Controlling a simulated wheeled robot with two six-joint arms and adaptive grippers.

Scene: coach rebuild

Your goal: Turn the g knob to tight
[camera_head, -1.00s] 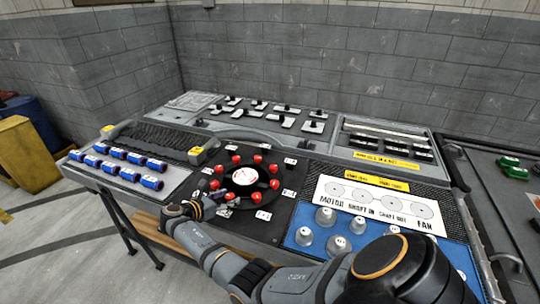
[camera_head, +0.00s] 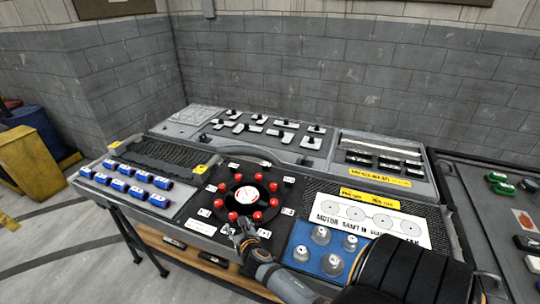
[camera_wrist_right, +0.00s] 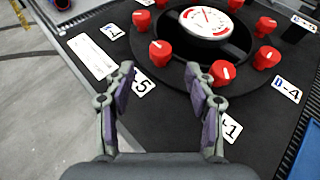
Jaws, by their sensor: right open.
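A ring of several red knobs (camera_head: 258,216) surrounds a round white-faced dial (camera_head: 248,195) on a black panel. The ring also shows in the right wrist view, around the dial (camera_wrist_right: 207,20). I cannot tell which knob is the g knob; the letters are too small or out of view. My right gripper (camera_head: 243,234) is at the front edge of the ring. In the right wrist view the gripper (camera_wrist_right: 160,73) is open and empty, its fingers apart. One red knob (camera_wrist_right: 160,50) lies just beyond the gap, another red knob (camera_wrist_right: 222,72) beside the right fingertip. My left gripper is not in view.
White number labels (camera_wrist_right: 144,83) lie around the ring. Grey knobs (camera_head: 302,254) on a blue panel stand close to the right of my right arm. Black switches (camera_head: 275,132) line the back.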

